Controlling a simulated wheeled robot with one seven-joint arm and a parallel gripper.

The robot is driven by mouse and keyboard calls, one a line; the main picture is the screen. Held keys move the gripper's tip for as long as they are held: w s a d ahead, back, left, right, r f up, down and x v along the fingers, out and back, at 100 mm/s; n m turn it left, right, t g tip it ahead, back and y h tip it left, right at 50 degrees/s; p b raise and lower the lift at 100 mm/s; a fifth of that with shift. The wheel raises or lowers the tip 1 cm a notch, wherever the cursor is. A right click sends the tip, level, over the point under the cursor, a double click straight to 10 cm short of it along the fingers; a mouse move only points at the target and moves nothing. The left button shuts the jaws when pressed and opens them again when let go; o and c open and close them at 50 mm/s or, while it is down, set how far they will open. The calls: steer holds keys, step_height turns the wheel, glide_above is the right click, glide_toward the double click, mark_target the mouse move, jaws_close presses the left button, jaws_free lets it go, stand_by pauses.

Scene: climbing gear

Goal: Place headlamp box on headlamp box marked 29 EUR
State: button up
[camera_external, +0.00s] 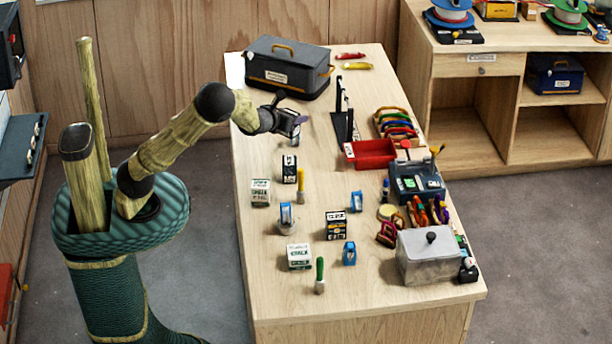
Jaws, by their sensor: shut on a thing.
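My gripper (297,122) is above the left side of the table, near its middle. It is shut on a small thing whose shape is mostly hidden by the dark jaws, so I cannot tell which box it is. Small boxes stand on the table below: a black-and-white one (289,169), a white one (260,192), a black one with a yellowish band (336,226) and another white one (299,257). Small blue packs stand at the right (356,201), at the front (349,254) and on a pale round thing (286,213). The 29 EUR mark is too small to read.
A dark toolbox (286,69) stands at the table's back left. A red tray (370,153), a dark case (415,183) and a grey lidded bin (430,257) line the right side. A yellow (300,186) and a green-handled tool (320,274) stand upright among the boxes.

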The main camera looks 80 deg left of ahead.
glide_above(293, 158)
steer(key=shift+f, duration=3.1)
steer(key=shift+f, duration=1.9)
steer(key=shift+f, duration=0.1)
steer(key=o, duration=1)
